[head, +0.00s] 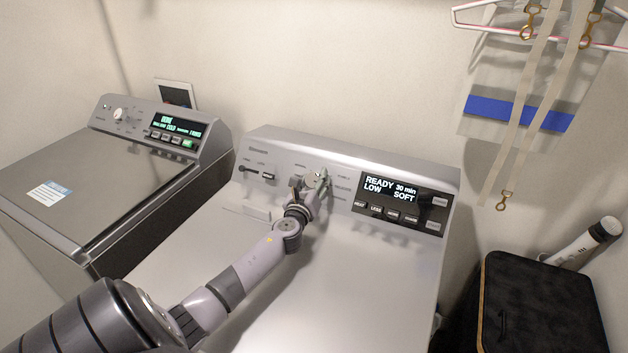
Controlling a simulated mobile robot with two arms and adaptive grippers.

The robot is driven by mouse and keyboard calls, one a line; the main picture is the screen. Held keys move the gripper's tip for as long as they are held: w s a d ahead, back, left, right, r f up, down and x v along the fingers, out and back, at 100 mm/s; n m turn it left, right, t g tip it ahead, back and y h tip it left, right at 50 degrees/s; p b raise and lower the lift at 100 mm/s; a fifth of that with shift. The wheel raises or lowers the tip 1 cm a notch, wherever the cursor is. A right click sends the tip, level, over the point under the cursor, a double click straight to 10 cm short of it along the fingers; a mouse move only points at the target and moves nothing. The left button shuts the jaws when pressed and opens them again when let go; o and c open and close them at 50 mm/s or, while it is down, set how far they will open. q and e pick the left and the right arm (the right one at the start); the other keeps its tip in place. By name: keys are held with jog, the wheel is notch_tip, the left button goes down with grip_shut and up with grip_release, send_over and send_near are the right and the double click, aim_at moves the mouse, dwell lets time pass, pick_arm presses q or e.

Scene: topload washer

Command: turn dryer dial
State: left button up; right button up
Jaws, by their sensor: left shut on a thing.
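The dryer (330,280) is the nearer machine in the middle, with a silver control panel along its back. Its dial (316,177) sits on the panel, left of the lit display (402,200), which reads READY, 30 min, LOW, SOFT. My left arm reaches across the dryer top from the lower left. My left gripper (314,184) is at the panel, shut on the dial, and hides part of it. The exact finger contact is small and hard to see. My right gripper is not in view.
A second machine (90,175) with its own dial (119,115) and lit display stands to the left. A black bin (540,305) and a white cylinder (585,243) are at the right. Straps and a hanger (530,30) hang on the wall at upper right.

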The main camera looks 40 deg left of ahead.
pick_arm(q)
jog(key=shift+n+g+y, duration=0.3)
jog(key=shift+n, duration=0.4)
jog(key=o, duration=1.2)
jog(key=shift+s, duration=0.1)
jog(key=v, duration=1.2)
